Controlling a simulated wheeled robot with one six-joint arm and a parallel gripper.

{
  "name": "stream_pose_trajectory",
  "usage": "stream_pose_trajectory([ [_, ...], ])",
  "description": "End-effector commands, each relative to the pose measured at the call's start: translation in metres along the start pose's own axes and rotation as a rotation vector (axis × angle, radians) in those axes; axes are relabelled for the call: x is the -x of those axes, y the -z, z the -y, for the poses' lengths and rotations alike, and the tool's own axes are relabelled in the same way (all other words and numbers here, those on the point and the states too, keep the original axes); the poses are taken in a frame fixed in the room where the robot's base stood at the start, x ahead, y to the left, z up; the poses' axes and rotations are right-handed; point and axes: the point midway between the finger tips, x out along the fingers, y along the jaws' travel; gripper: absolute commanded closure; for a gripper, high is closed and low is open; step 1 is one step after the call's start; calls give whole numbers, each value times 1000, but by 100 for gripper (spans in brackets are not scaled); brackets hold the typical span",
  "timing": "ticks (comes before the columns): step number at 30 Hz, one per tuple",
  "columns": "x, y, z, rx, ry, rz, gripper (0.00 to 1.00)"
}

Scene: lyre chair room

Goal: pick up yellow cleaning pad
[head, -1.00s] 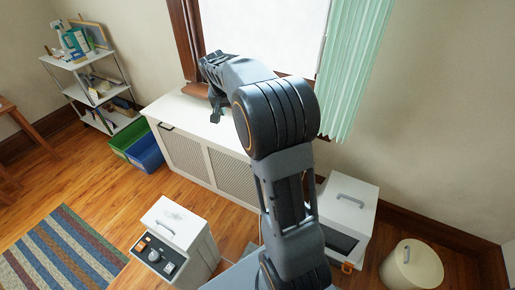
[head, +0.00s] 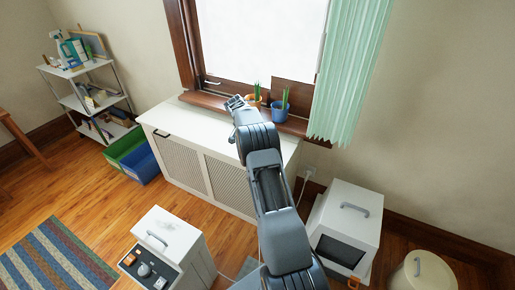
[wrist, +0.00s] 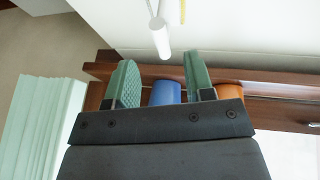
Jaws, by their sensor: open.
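My gripper (head: 236,102) is raised in front of the window, near the wooden sill and two plant pots in the head view. In the wrist view my gripper (wrist: 163,72) is open, its two green-padded fingers apart with nothing held between them. I cannot make out the yellow cleaning pad with certainty in either view. A thin yellow strip (wrist: 183,12) shows at the top edge of the wrist view, too little of it to identify.
A blue pot (head: 281,111) and an orange pot (head: 254,103) stand on the sill (head: 212,102). Below is a white cabinet (head: 168,118). A shelf rack (head: 88,78) with bottles stands left, beside green and blue bins (head: 142,163). A green curtain (head: 345,75) hangs right.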

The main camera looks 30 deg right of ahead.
Motion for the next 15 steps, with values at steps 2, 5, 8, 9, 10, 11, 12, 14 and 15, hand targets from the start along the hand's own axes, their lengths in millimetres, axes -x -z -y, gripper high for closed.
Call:
stream_pose_trajectory([
  [2,-8,0,0,-1,0,-1,51],
  [5,-14,0,0,0,1,-1,51],
  [8,-18,0,0,0,0,0,51],
  [9,-22,0,0,0,0,0,51],
  [10,-26,-1,0,1,-1,1,51],
  [11,-30,-1,0,1,-1,1,51],
  [12,-36,-1,1,1,-1,1,51],
  [14,-44,-2,1,1,0,0,51],
  [15,-50,-2,1,1,0,0,51],
])
